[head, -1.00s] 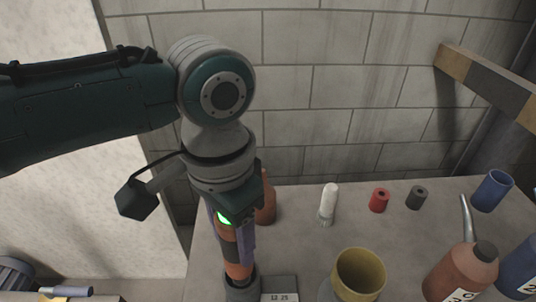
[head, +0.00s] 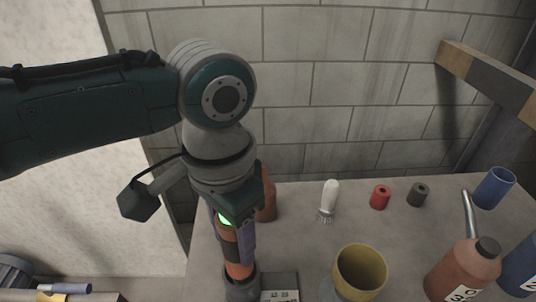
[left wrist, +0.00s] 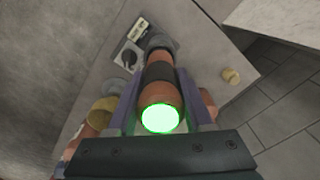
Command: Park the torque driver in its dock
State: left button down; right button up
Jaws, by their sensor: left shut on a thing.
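The torque driver (head: 238,270) is an orange-brown cylinder with a dark band and a glowing green end. It stands nearly upright in the head view, green end up. My left gripper (head: 232,240) is shut on it with purple fingers, also seen in the left wrist view (left wrist: 160,95). The driver's lower end meets a dark grey round collar (head: 241,288), which looks like the dock, beside a plate with a small display (head: 279,286). I cannot tell how deep the end sits in the collar. My right gripper is not in view.
A brown bottle (head: 267,200) stands close behind my left gripper. A yellow cup (head: 360,270) is to the right. A brush (head: 328,200), a red roll (head: 380,196), a grey roll (head: 418,194), a blue cup (head: 493,187) and a spouted bottle (head: 462,270) are farther right. A block wall rises behind.

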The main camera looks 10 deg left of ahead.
pick_arm(q)
jog(key=shift+f+b, duration=0.9)
jog(key=shift+f, duration=0.45)
dwell(1.1)
jog(key=shift+c, duration=1.1)
grip_release()
